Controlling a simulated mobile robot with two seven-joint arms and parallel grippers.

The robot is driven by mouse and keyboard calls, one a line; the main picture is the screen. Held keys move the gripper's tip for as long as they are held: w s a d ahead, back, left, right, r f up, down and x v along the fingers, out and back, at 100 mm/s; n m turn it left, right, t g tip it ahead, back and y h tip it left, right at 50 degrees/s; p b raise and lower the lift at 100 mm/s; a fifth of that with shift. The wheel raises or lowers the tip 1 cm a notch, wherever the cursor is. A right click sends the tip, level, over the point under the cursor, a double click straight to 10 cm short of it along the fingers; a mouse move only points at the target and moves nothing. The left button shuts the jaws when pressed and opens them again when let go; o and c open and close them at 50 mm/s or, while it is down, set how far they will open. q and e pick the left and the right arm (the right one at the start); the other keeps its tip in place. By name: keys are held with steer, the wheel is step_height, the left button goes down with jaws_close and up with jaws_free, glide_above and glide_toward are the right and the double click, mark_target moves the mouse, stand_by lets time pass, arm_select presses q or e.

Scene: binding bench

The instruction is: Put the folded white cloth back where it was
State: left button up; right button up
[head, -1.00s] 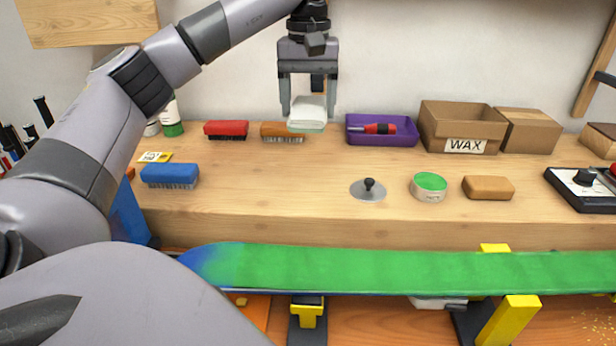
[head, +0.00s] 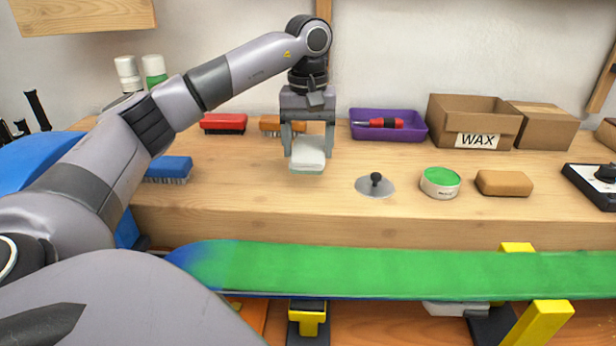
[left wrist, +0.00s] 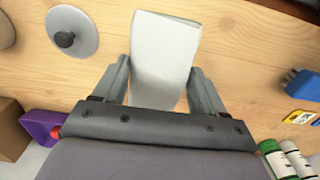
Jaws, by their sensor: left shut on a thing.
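The folded white cloth (head: 307,153) is between the fingers of my left gripper (head: 307,142), over the middle of the wooden bench top. The gripper points down and is shut on the cloth. In the left wrist view the cloth (left wrist: 163,55) sticks out beyond the two fingers of my left gripper (left wrist: 160,82), with bare wood around it. I cannot tell for sure whether its underside touches the bench. My right gripper is not in view.
A metal lid with a black knob (head: 375,185) lies right of the cloth, then a green-topped tin (head: 440,183). Behind are brushes (head: 223,123) and a purple tray (head: 412,131). A blue brush (head: 170,169) lies left. A green snowboard (head: 370,270) lies in front.

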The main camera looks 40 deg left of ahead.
mark_target(308, 186)
arm_select(q)
steer(key=shift+f, duration=3.05)
steer(key=shift+f, duration=0.2)
steer(key=o, duration=0.9)
steer(key=shift+o, duration=0.2)
step_height(308, 186, up, 12)
steer(key=shift+r+p, duration=0.2)
steer(key=shift+p, duration=0.35)
steer(key=shift+d, duration=0.1)
